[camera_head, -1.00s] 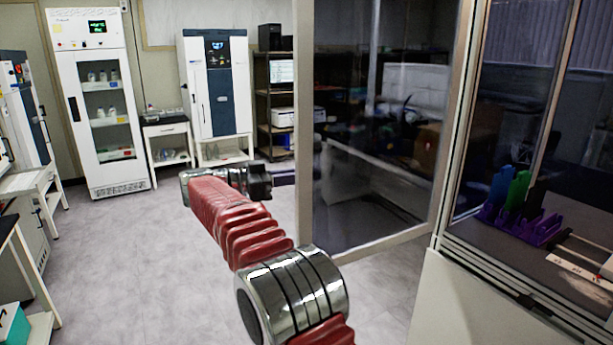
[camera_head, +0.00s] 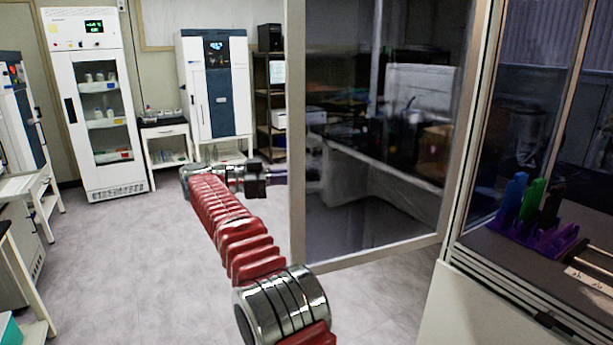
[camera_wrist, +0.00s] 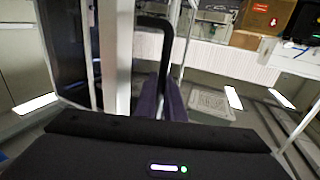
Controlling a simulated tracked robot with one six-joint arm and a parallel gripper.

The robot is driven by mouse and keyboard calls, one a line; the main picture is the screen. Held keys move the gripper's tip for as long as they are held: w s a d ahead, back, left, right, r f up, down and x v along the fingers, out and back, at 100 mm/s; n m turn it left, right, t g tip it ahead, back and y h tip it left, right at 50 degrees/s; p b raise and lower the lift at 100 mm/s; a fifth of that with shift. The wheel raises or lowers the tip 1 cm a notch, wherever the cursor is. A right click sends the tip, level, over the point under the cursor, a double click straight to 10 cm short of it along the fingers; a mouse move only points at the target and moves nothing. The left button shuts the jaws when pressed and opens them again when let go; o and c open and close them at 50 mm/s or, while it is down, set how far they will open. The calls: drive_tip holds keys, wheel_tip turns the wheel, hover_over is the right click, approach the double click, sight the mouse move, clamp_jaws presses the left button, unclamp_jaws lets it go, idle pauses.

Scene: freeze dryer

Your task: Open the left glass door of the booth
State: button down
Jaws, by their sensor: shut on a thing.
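The left glass door (camera_head: 385,150) of the booth stands swung out in the head view, with a pale metal frame and clear glass. My gripper (camera_head: 280,177) reaches the door's free edge from the left; its tips are partly behind the frame. In the wrist view, the black door handle (camera_wrist: 167,45) stands out beside the pale door frame (camera_wrist: 114,60). My gripper's dark purple fingers (camera_wrist: 163,100) are closed around the handle's lower part. The handle is hidden in the head view.
The booth's work surface (camera_head: 490,245) at right carries a purple rack (camera_head: 545,238) with coloured items. A white glass-fronted cabinet (camera_head: 105,120), a small side table (camera_head: 165,140) and a freeze dryer (camera_head: 215,85) stand at the back. Grey floor (camera_head: 130,260) is free left of the door.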

drive_tip(key=shift+d, duration=0.15)
drive_tip(key=c, duration=2.1)
unclamp_jaws()
drive_tip(key=shift+s+a, duration=0.1)
drive_tip(key=shift+a, duration=0.2)
drive_tip(key=shift+a, duration=0.1)
